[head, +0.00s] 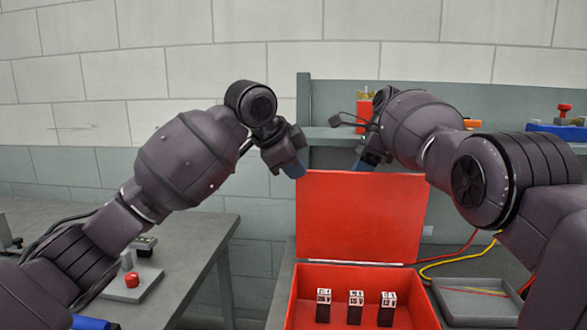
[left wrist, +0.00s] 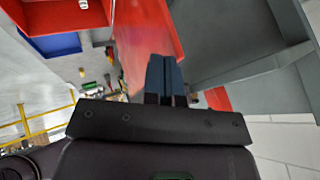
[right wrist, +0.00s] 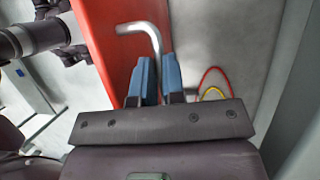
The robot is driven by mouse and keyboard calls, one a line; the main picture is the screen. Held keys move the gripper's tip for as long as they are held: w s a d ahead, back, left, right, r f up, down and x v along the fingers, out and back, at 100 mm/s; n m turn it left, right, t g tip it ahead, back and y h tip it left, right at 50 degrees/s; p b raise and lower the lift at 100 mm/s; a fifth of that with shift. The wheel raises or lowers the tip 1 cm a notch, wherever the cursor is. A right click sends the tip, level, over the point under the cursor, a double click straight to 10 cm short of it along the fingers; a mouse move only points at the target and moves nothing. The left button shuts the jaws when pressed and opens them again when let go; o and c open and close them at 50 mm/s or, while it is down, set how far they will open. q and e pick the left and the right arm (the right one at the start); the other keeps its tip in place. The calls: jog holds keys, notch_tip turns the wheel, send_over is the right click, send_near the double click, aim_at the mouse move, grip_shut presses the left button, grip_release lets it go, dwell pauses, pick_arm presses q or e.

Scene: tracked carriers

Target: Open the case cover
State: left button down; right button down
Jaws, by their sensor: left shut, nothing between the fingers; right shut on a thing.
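The red case (head: 292,315) sits on a grey table, open at the top. Its red cover (head: 355,225) stands upright at the back edge. My right gripper (head: 365,164) is at the cover's top edge, its fingertips partly behind it. In the right wrist view its blue fingers (right wrist: 158,80) are shut on a bent metal handle (right wrist: 140,28) beside the red cover (right wrist: 95,30). My left gripper (head: 293,169) is shut and empty at the cover's upper left corner. In the left wrist view its fingers (left wrist: 166,78) are together close to red surfaces.
Three small dark blocks with white tops (head: 355,307) stand inside the case. A grey tray (head: 480,300) and red and yellow cables lie to the right. A shelf with several items is behind. Another table (head: 190,245) is at the left.

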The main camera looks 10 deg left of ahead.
pick_arm(q)
jog(key=shift+w+f, duration=0.2)
jog(key=shift+f, duration=0.1)
pick_arm(e)
jog(key=shift+f, duration=0.9)
jog(key=shift+a, duration=0.1)
pick_arm(q)
jog(key=shift+w+a, duration=0.15)
jog(key=shift+w, duration=0.6)
pick_arm(e)
jog(key=shift+a, duration=0.1)
jog(key=c, duration=1.2)
grip_release()
jog(key=shift+r, duration=0.1)
jog(key=shift+r, duration=0.1)
